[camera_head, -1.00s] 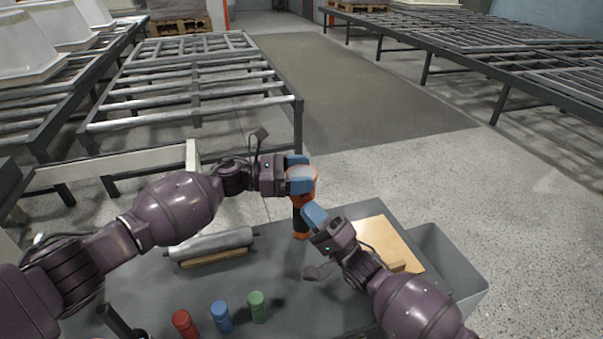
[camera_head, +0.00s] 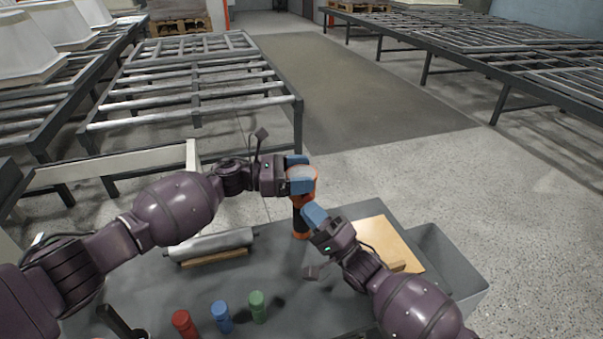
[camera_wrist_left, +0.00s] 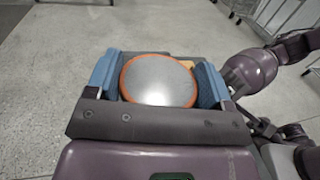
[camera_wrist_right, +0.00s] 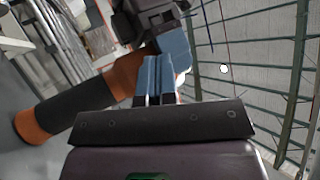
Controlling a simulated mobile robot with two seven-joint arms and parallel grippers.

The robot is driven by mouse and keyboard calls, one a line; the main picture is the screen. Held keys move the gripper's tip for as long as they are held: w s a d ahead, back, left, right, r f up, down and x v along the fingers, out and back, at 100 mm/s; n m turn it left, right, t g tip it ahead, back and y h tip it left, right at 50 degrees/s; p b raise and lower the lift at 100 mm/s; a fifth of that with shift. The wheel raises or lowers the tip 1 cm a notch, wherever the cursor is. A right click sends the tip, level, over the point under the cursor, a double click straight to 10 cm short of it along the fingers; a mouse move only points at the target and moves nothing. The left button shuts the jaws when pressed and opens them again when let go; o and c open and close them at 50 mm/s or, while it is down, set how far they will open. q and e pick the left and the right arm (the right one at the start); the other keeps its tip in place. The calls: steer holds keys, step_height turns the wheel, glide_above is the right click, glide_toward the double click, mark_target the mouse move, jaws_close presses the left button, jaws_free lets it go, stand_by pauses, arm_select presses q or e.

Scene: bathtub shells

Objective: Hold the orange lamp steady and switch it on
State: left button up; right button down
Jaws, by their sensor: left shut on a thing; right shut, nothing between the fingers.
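In the right wrist view the lamp's black handle (camera_wrist_right: 75,112) lies left of the closed blue fingers (camera_wrist_right: 156,75). I cannot tell whether they touch it, and no switch is clearly visible.
A grey roller (camera_head: 212,243) lies at the table's left. Red (camera_head: 184,323), blue (camera_head: 222,317) and green (camera_head: 257,307) cylinders stand at the front. A tan board (camera_head: 385,243) lies right of the lamp, beside a grey bin (camera_head: 450,265). Metal racks stand beyond.

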stand_by(0.4)
steer(key=shift+w+a, duration=0.15)
steer(key=shift+w, duration=0.35)
stand_by(0.3)
steer(key=shift+s, duration=0.55)
steer(key=shift+s+d, duration=0.1)
steer(key=shift+d, duration=0.1)
steer(key=shift+s+d, duration=0.3)
steer(key=shift+s, duration=0.6)
steer(key=shift+s+d, duration=0.25)
steer(key=shift+s, duration=0.7)
steer(key=shift+s+d, duration=0.3)
steer(key=shift+s, duration=0.6)
